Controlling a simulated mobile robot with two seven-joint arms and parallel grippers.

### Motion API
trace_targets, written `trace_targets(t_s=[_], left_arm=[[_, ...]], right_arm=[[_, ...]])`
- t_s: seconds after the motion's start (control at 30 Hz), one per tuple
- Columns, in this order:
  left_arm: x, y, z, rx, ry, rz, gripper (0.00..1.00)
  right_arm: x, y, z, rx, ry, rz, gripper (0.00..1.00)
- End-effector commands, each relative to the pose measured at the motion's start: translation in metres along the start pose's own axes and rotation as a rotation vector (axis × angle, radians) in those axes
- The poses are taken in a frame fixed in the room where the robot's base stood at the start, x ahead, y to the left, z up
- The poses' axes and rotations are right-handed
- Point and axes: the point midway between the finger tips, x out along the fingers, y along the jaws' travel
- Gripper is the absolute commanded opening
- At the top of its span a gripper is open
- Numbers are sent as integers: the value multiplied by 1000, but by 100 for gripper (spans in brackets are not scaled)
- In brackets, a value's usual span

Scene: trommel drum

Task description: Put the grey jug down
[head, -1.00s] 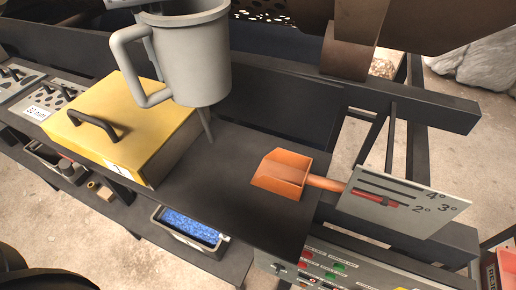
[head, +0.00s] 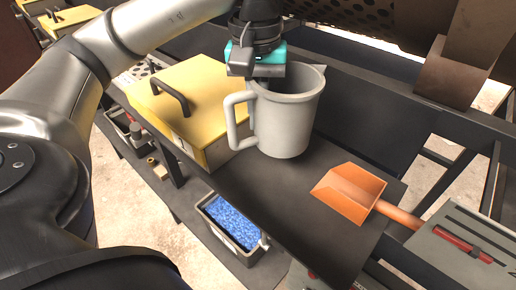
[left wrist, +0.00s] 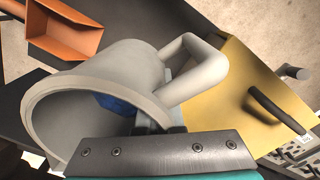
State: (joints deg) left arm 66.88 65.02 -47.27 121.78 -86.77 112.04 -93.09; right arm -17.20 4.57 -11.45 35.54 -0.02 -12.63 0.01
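The grey jug (head: 290,122) is upright over the dark bench top, beside the yellow box and left of the orange scoop. Its base looks at or just above the bench; I cannot tell whether it touches. My left gripper (head: 254,88) comes down from above onto the jug's rim, by the handle. In the left wrist view the jug (left wrist: 90,95) lies across the gripper's front, and the gripper (left wrist: 172,105) appears shut on its wall near the handle. Something blue shows inside the jug. The fingertips are mostly hidden. My right gripper is not in view.
The yellow box (head: 188,92) with a dark handle stands close left of the jug. The orange scoop (head: 350,190) lies close right. A grey panel (head: 460,243) with a red marker is beyond it. A bin of blue bits (head: 232,222) sits lower in front. Some bare dark bench (head: 262,185) lies before the jug.

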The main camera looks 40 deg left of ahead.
Motion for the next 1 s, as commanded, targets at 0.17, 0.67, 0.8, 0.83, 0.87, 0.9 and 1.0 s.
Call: trace_targets(t_s=[0.17,0.67,0.8,0.83,0.87,0.9,1.0], left_arm=[[24,-1,0,0,0,-1,0],[70,-2,0,2,2,0,0],[70,-2,0,1,2,1,0],[70,-2,0,1,2,1,0],[71,-2,0,1,2,1,0],[72,-2,0,1,2,1,0],[75,-2,0,1,2,1,0]], right_arm=[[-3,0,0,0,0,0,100],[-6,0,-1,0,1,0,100],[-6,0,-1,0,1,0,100],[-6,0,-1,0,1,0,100],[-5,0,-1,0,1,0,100],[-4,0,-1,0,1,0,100],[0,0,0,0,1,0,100]])
